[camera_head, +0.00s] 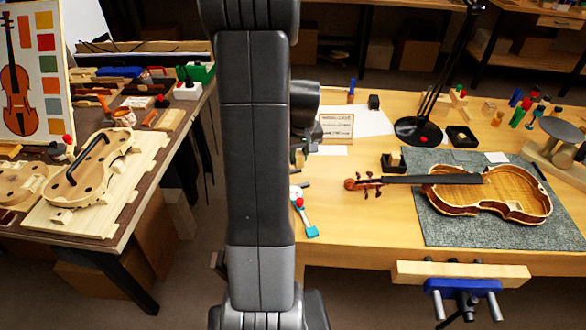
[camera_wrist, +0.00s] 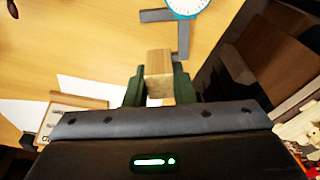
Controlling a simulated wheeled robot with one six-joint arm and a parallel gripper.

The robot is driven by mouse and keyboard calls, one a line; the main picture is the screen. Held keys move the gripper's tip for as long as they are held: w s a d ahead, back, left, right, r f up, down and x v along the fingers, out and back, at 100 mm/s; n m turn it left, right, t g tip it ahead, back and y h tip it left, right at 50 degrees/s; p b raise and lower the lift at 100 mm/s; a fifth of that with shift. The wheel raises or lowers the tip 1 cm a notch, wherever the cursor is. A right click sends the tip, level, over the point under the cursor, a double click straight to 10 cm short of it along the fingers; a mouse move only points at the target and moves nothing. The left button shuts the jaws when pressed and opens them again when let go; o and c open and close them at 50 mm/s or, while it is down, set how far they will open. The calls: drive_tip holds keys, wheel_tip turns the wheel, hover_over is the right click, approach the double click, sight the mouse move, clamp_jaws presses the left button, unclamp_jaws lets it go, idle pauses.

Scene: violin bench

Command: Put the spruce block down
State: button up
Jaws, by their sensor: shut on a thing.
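The spruce block (camera_wrist: 159,67), a small pale wooden block, sits between the two green fingers of my gripper (camera_wrist: 159,84) in the wrist view. The fingers are shut on its sides, and its far end sticks out past them. The bench top (camera_wrist: 110,35) lies beyond the block. I cannot tell how high the block is above it. In the head view my arm hides most of the gripper and the block, near the left end of the right-hand bench (camera_head: 340,215).
A dial caliper (camera_wrist: 186,12) lies close ahead of the block. A violin (camera_head: 490,190) lies on a grey mat (camera_head: 450,232). A lamp base (camera_head: 418,131) stands behind. Bare bench shows left of the mat.

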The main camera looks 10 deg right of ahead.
sight(300, 155)
drive_tip(key=shift+f, duration=2.85)
drive_tip(key=shift+f, duration=0.2)
drive_tip(key=o, duration=1)
drive_tip(key=shift+c, duration=0.2)
drive_tip(key=r, duration=0.4)
drive_tip(key=s+r, duration=0.1)
drive_tip(key=r, duration=0.7)
drive_tip(key=shift+s+d+r, duration=0.1)
drive_tip(key=shift+s+r, duration=0.05)
drive_tip(key=shift+s, duration=0.25)
